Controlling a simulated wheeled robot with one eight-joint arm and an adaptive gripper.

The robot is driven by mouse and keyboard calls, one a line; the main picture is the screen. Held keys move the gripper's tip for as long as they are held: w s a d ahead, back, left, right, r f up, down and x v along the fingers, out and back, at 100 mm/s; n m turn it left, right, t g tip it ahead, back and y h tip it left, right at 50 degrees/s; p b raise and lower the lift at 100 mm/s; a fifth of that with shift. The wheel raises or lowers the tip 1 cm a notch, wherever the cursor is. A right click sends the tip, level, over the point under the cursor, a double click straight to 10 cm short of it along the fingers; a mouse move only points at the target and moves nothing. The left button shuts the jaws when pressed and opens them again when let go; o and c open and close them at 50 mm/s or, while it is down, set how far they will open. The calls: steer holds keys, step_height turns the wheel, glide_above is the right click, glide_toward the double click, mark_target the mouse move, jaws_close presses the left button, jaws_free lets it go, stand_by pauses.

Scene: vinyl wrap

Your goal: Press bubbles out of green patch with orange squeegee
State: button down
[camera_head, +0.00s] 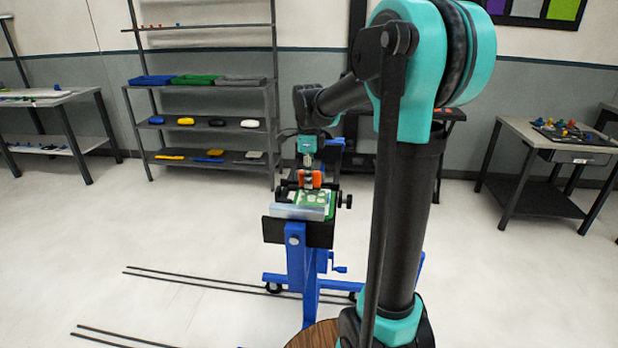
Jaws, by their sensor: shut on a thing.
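My gripper (308,162) is shut on the orange squeegee (316,179), small in the camera_head view, and points down over the workstand. The squeegee is at the back edge of the green patch (322,197); I cannot tell whether it touches the patch. The patch lies on a pale silvery panel (297,212) and has several pale spots on it that look like bubbles. The squeegee and my gripper hide the area behind the patch.
A blue wheeled stand (297,262) carries the panel, with a black knob (344,201) at its right. A shelf rack (208,115) with coloured items stands behind left. Tables stand far left (50,98) and right (545,140). Thin dark rails (200,279) lie on the open floor.

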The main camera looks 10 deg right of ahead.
mark_target(306, 203)
steer(key=shift+f, duration=0.55)
steer(key=shift+s, duration=0.15)
steer(key=shift+s+a, duration=0.35)
steer(key=shift+s, duration=0.55)
steer(key=shift+s+a, duration=0.15)
steer(key=shift+s, duration=0.4)
steer(key=shift+s+a, duration=0.15)
steer(key=shift+s, duration=0.35)
steer(key=shift+s+a, duration=0.2)
steer(key=shift+s, duration=0.3)
steer(key=shift+s+a, duration=0.15)
steer(key=shift+s, duration=0.35)
steer(key=shift+s+a, duration=0.2)
steer(key=shift+s, duration=0.35)
steer(key=shift+s+a, duration=0.15)
steer(key=shift+s, duration=0.35)
